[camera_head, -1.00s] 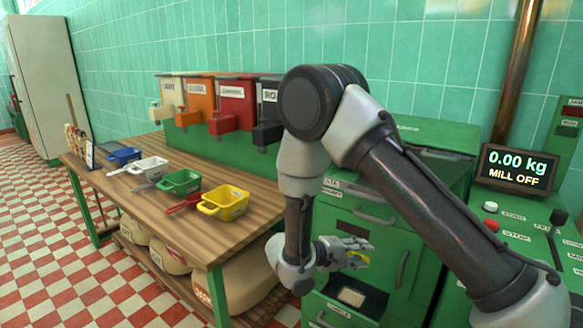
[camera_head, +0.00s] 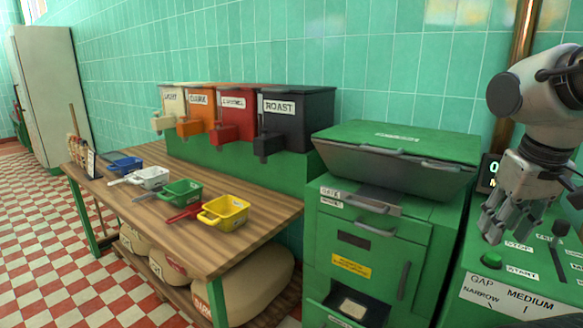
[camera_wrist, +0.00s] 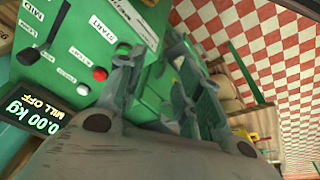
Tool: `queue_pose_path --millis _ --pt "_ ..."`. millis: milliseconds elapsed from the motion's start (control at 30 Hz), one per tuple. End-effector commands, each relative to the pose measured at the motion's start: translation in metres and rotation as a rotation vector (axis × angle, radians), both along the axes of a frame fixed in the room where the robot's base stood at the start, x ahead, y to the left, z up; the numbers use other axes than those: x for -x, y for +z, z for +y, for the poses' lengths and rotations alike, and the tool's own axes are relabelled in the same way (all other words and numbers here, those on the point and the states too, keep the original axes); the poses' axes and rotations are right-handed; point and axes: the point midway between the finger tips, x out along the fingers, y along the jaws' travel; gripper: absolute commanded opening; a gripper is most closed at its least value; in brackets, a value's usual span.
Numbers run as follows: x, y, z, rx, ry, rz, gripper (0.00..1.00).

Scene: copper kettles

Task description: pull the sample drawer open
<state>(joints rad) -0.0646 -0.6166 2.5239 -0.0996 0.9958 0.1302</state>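The green mill cabinet (camera_head: 322,232) stands at the right of the wooden table in the head view. Low on its front a drawer (camera_head: 335,318) sticks out, with a pale patch inside its open top. Its lower part is cut off by the picture edge, and its label is too small to read. My gripper (camera_head: 490,222) is well up and to the right of this drawer, over the control panel, just above the green START button. It also shows in the wrist view (camera_wrist: 152,45), with its fingers apart and nothing between them.
The control panel (camera_head: 510,290) has a green button (camera_head: 491,260) and levers. A green lidded hopper (camera_head: 400,150) tops the cabinet. Coloured scoops, including a yellow one (camera_head: 224,211), stand on the table (camera_head: 262,215). Sacks (camera_head: 262,285) lie beneath. The checkered floor (camera_head: 60,270) at left is clear.

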Motion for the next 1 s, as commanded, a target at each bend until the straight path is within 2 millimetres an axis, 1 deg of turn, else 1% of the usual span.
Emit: queue_pose_path --millis 33,133,267,300,333,467,567,667,733,867,967,1000 --pt "0.008 0.004 0.001 -0.022 0.003 -0.045 0.35" --pt "0.016 0.009 0.004 -0.051 0.019 -0.101 0.35" --pt "0.02 0.011 0.005 -0.063 0.029 -0.13 0.12" --pt "0.02 0.011 0.006 -0.065 0.031 -0.132 0.04" --pt "0.02 0.011 0.006 -0.065 0.031 -0.132 0.0" --pt "0.017 0.006 0.008 -0.065 0.042 -0.108 0.0" --pt "0.012 -0.01 0.012 -0.066 0.056 -0.027 0.0" --pt "0.001 -0.034 0.018 -0.068 0.072 0.097 0.0" --pt "-0.007 -0.053 0.027 -0.091 0.074 0.189 0.0" --pt "-0.028 -0.093 0.054 -0.162 0.05 0.308 0.0" --pt "-0.047 -0.128 0.079 -0.224 0.018 0.363 0.0" --pt "-0.056 -0.143 0.089 -0.248 0.002 0.379 0.0"
